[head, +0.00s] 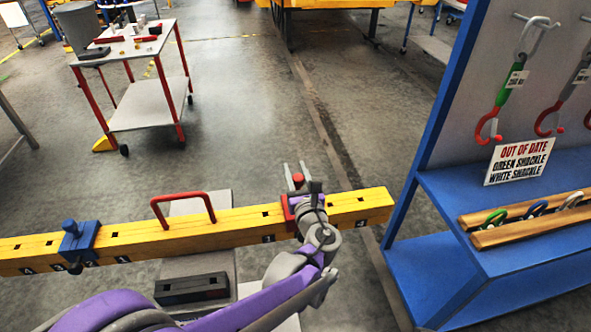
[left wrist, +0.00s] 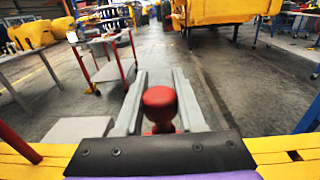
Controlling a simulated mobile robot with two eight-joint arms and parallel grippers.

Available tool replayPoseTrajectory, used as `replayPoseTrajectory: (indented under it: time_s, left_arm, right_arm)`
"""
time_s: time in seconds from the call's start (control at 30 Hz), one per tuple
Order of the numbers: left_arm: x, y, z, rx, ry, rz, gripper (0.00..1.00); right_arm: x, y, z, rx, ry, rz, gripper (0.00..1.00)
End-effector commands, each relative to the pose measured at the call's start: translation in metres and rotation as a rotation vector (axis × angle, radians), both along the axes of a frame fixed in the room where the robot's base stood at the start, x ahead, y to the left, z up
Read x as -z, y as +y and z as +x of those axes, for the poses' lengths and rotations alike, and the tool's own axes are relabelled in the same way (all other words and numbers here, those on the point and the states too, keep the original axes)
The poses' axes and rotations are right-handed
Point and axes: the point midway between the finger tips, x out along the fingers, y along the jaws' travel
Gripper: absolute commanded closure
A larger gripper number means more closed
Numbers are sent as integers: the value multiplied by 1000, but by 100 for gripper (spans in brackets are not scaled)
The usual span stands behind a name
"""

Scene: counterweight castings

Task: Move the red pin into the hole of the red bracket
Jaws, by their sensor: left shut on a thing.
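A red pin with a round head (head: 298,178) stands between the two grey fingers of my left gripper (head: 295,168), which is shut on it. In the left wrist view the pin's round red head (left wrist: 160,103) is upright between the fingers, with a short red shank below it. The red bracket (head: 286,208) sits around the yellow beam (head: 240,233) near its right part, directly by my left gripper. My wrist hides most of the bracket and its hole, so I cannot tell whether the pin is in it. My right gripper is not in view.
A blue bracket (head: 78,238) and a red handle (head: 157,211) are on the beam to the left. A blue rack (head: 480,230) with shackles and a sign stands at the right. A red-legged cart (head: 150,105) stands farther off, with clear floor between.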

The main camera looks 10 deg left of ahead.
Motion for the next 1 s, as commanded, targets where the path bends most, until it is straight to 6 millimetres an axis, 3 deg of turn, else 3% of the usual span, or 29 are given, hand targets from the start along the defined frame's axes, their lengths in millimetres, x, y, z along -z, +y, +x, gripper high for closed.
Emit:
replayPoseTrajectory:
  time_s: [1.0]
  left_arm:
    - [48, 0, 0, 0, 0, 1, 100]
  right_arm:
    - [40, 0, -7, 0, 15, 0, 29]
